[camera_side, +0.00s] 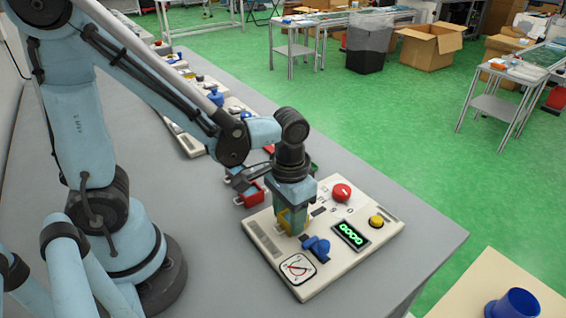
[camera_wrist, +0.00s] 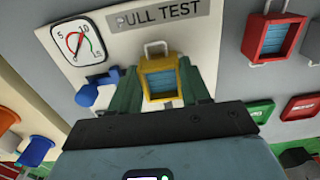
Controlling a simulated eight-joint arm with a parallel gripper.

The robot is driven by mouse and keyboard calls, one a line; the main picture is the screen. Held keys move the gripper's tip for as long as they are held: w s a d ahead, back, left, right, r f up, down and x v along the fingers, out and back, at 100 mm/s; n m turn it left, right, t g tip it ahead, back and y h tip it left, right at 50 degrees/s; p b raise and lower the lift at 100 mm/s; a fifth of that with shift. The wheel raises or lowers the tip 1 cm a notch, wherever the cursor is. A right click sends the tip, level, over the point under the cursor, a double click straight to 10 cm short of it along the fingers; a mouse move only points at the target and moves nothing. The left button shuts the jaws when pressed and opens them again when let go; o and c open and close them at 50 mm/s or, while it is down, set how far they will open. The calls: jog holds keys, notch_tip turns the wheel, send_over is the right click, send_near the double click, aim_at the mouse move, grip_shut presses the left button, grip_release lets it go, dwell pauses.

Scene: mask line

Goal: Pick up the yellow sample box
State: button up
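The yellow sample box (camera_wrist: 161,84) has a wire handle and a blue-grey ribbed face. In the wrist view it sits between the two green fingers of my gripper (camera_wrist: 160,85), one close along each side. I cannot tell whether the fingers press on it. In the side view my gripper (camera_side: 291,205) points down at the pale test panel (camera_side: 270,245), and the yellow box (camera_side: 284,222) shows partly behind a finger. The box is at the panel's surface; whether it touches is hidden.
A blue knob or clamp (camera_side: 318,246), a dial (camera_side: 298,268), a green display (camera_side: 351,235), a red button (camera_side: 341,192) and a yellow button (camera_side: 376,221) surround the gripper on the panel. A red box (camera_wrist: 273,38) with a handle is nearby.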

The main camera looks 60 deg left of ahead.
jog(key=c, duration=0.4)
jog(key=shift+r, duration=0.2)
